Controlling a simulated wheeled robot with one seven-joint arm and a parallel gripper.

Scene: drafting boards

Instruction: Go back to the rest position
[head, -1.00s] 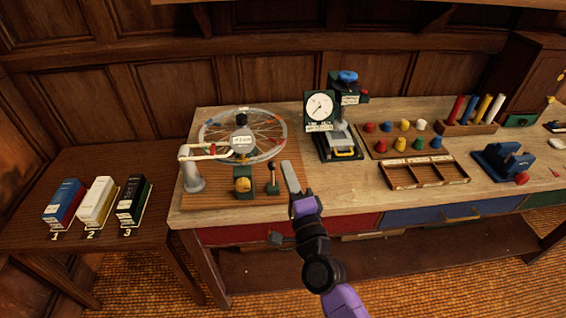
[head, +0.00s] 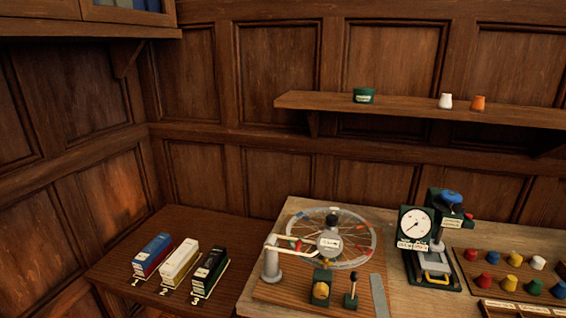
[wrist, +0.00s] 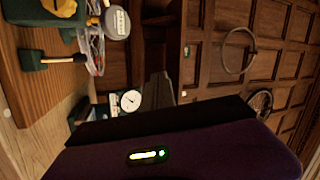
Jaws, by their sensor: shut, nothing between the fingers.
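My gripper (wrist: 158,92) shows in the wrist view as a dark finger shape beyond the broad purple housing (wrist: 200,150) with its small lights. It is shut and holds nothing. It points toward the wood-panelled wall, with the bench things at the left of that view. In the head view neither my arm nor my gripper is in sight.
The bench (head: 400,306) carries a spoked wheel rig (head: 330,240), a dial gauge stand (head: 416,225) and several coloured knobs (head: 511,257). A wall shelf (head: 420,108) holds small pots.

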